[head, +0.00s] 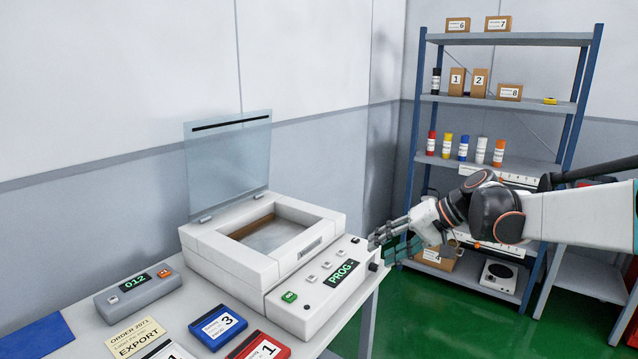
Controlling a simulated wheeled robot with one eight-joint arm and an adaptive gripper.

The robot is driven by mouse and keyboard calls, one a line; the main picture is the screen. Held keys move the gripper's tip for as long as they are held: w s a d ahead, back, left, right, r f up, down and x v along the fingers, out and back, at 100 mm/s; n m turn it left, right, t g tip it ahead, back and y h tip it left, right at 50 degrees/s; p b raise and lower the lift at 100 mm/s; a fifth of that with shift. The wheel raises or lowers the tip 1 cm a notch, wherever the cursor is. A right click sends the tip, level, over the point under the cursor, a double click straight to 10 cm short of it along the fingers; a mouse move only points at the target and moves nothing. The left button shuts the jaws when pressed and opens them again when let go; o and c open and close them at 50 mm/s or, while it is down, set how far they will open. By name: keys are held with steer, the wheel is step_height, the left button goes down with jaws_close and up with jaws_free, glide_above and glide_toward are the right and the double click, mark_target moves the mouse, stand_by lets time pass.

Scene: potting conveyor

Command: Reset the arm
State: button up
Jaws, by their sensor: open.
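My gripper (386,241) is in the head view, right of centre, at the end of my white and black arm that reaches in from the right edge. Its fingers are apart and point left. No object shows between them. The fingertips are close to the right end of the white machine (222,262) in the picture; I cannot tell whether they touch it. The machine has a raised clear lid (228,165), an open recess on top and a front panel with a green PROG display (343,274).
A grey table (90,330) carries a display box (138,291) reading 012, an order note (135,337), a blue cartridge (218,326) and a red one (258,346). Behind my arm stands a blue-framed shelf (508,98) with boxes and coloured tubes. Green floor lies beside the table.

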steer(key=s+a+r+n+h, duration=0.15)
steer(key=s+h, duration=0.25)
steer(key=s, duration=1.2)
steer(key=s+d+f+t+h, duration=0.1)
steer(key=s+d+f+h, duration=0.1)
steer(key=s, duration=0.5)
steer(key=s+d+f+t+h, duration=0.2)
steer(key=s+f, duration=0.3)
steer(key=s, duration=0.3)
steer(key=shift+d+t+h, duration=0.3)
steer(key=shift+d+h, duration=0.2)
steer(key=shift+d, duration=0.05)
